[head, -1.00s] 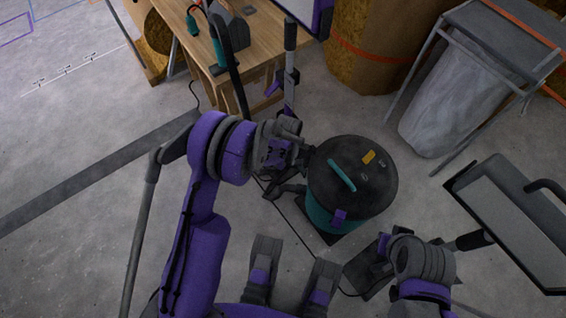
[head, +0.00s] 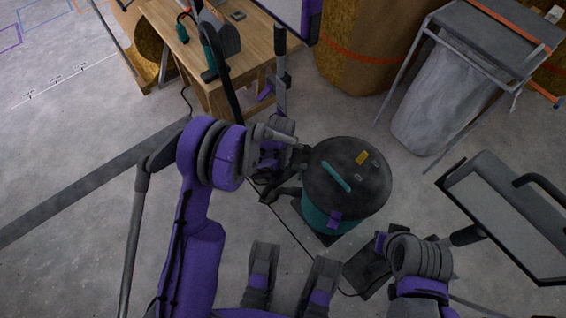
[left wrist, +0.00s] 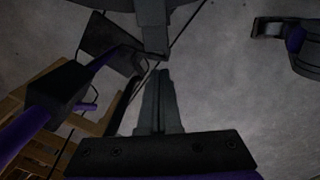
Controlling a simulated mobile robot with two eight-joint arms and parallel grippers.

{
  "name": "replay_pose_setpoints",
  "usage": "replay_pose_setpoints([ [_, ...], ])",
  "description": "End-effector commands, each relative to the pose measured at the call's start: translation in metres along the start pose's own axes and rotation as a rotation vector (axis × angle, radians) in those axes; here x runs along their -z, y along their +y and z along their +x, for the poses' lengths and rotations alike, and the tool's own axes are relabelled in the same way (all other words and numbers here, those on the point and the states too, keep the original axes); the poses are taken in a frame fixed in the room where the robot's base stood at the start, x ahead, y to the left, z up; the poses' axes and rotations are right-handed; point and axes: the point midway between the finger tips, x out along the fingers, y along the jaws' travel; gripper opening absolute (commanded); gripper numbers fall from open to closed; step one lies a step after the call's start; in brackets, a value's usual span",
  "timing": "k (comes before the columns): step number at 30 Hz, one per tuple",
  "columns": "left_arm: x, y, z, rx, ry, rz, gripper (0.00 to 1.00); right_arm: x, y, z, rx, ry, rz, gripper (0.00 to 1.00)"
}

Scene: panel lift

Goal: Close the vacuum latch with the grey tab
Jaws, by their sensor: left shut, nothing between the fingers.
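The vacuum (head: 320,214) is a round teal drum with a black lid and a teal handle on top, standing upright on the floor. A purple latch (head: 335,219) shows on its front side. I cannot pick out a grey latch tab for certain; the drum's left side is partly hidden by my arm. My left gripper (head: 298,150) is at the left edge of the lid, empty; I cannot tell if it touches. In the left wrist view its fingers (left wrist: 156,62) are shut together. My right gripper (head: 378,262) is low, right of the drum; its fingers are unclear.
A wooden workbench (head: 258,40) with tools stands behind left. A frame with a clear bag (head: 432,110) stands at the back right, and a dark-framed panel (head: 505,215) is at the right. A cable runs on the floor near the vacuum. Bare floor lies at left.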

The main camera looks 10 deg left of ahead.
Motion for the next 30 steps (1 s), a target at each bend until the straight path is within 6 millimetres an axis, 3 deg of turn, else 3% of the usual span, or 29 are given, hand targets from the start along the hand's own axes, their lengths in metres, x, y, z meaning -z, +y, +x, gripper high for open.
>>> replay_pose_setpoints([
  [5, 0.007, 0.002, 0.0, 0.0, 0.0, -0.001, 0.0, 0.0, 0.0, 0.002, 0.0, 0.0, 0.0, 0.0],
  [11, 0.04, 0.008, 0.001, 0.0, 0.001, 0.002, 0.0, -0.002, 0.0, 0.009, 0.0, -0.002, 0.0, 0.0],
  [15, 0.022, 0.006, -0.039, -0.001, -0.001, 0.009, 0.0, 0.002, 0.0, -0.006, 0.0, 0.002, 0.0, 0.0],
  [21, 0.008, 0.006, -0.076, 0.0, 0.0, 0.008, 0.0, 0.004, 0.0, -0.017, 0.0, 0.005, 0.0, 0.0],
  [30, 0.001, 0.007, -0.095, 0.0, 0.0, 0.007, 0.0, 0.006, 0.0, -0.022, 0.0, 0.007, 0.0, 0.0],
])
